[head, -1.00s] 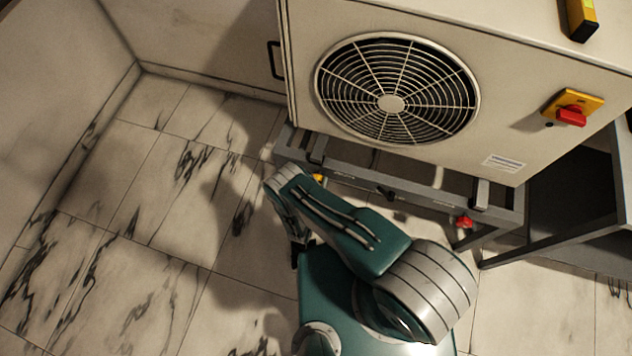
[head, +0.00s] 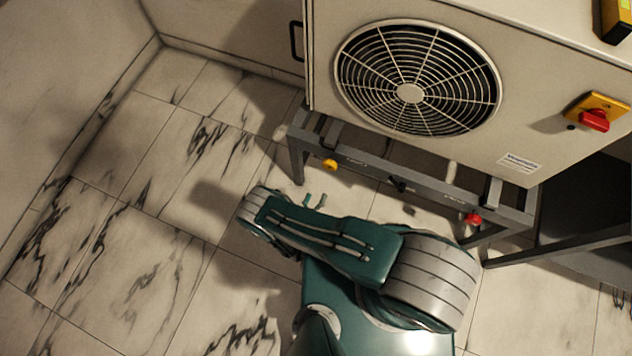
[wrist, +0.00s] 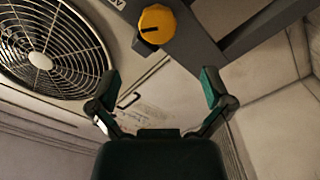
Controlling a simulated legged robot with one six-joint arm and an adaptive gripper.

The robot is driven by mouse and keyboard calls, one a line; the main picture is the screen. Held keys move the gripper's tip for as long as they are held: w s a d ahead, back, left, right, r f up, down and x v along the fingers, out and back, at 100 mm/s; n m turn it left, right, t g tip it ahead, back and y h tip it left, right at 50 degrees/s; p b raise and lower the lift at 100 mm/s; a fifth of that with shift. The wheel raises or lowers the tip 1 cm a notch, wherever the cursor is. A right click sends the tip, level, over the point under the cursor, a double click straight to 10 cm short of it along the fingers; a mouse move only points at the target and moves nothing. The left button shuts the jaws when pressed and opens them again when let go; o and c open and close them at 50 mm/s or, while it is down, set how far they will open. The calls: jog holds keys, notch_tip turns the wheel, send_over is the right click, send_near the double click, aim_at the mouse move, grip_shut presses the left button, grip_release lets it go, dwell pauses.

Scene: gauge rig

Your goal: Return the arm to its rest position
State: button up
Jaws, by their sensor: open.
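My arm (head: 330,240) is folded low over my body in the head view, its elbow end pointing left.
A beige cabinet (head: 480,160) with a round fan grille (head: 410,92) and a red rotary switch (head: 595,119) stands ahead on a grey frame (head: 420,190). That frame bears a yellow knob (head: 330,165) and a red knob (head: 473,219). Marble floor (head: 130,240) at left is clear.

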dwell(0.5)
jog(key=w+a+r+m+g+h, duration=0.1)
jog(key=w+r+m+g+h, duration=0.25)
jog(key=r, duration=0.55)
jog(key=w+a+r+m+g+h, duration=0.1)
jog(key=w+r+g+h, duration=0.25)
jog(key=w+r, duration=0.45)
jog(key=w+d+r+m+g+y, duration=0.1)
jog(key=d+r+g, duration=0.25)
jog(key=r, duration=0.65)
jog(key=w+d+r+m+g, duration=0.1)
jog(key=d+r+g, duration=0.25)
jog(key=r, duration=0.65)
jog(key=s+d+r+g+y, duration=0.1)
jog(key=s+d+r+y, duration=0.25)
jog(key=r, duration=0.45)
jog(key=s+d+r+g+y, duration=0.2)
jog(key=s+d+r+y, duration=0.15)
jog(key=r, duration=0.55)
jog(key=s+d+r+t+y, duration=0.2)
jog(key=s+r, duration=0.3)
jog(key=s, duration=0.1)
jog(key=s+d+r+n+t+y, duration=0.1)
jog(key=s+d+r+t+y, duration=0.2)
jog(key=s+r, duration=0.3)
jog(key=shift+s+t, duration=0.3)
jog(key=shift+s, duration=0.5)
jog(key=shift+w, duration=0.1)
